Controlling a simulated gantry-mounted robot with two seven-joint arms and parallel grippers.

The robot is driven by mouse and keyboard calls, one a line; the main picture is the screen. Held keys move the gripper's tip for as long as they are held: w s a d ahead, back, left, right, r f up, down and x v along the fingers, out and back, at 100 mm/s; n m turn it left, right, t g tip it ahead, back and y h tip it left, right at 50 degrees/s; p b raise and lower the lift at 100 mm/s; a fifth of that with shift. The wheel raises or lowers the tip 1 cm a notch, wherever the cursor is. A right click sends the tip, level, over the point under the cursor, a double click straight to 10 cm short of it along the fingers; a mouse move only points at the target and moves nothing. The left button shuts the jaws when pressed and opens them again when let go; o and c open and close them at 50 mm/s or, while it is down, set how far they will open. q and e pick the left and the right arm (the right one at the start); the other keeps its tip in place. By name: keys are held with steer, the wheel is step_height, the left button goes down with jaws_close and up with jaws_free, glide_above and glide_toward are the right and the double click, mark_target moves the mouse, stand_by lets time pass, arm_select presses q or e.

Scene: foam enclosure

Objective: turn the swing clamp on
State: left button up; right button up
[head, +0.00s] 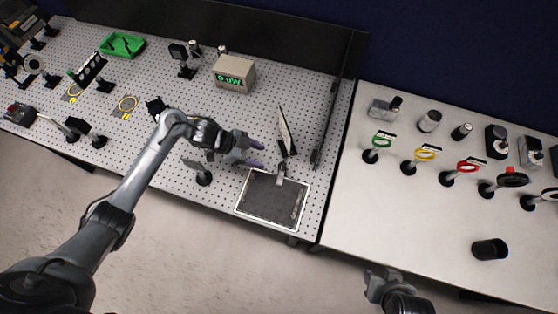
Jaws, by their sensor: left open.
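A small grey metal piece (280,176), which looks like the swing clamp, stands at the top edge of a dark, white-outlined plate (265,215) on the perforated bench. It is too small to tell its exact position. My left gripper (259,155) is open and empty, with its purple-tipped fingers pointing right, up and left of the grey piece and apart from it. My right gripper (383,276) is low in the picture, over the floor in front of the right table, far from the clamp; its jaws are unclear.
A thin upright panel (286,130) stands just beyond the clamp, and a small post mount (201,172) stands below my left wrist. The right table (375,215) holds coloured-handled parts and a black cup (489,249).

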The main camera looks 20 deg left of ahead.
mark_target(282, 165)
arm_select(q)
steer(key=x, duration=1)
steer(key=shift+d, duration=0.15)
steer(key=c, duration=1)
steer(key=shift+w+f+m+g+b, duration=0.1)
steer(key=shift+m+g+b, duration=0.2)
steer(key=shift+m+b, duration=0.25)
steer(key=shift+c, duration=0.2)
steer(key=shift+g, duration=0.3)
steer(key=o, duration=1)
steer(key=shift+o, duration=0.2)
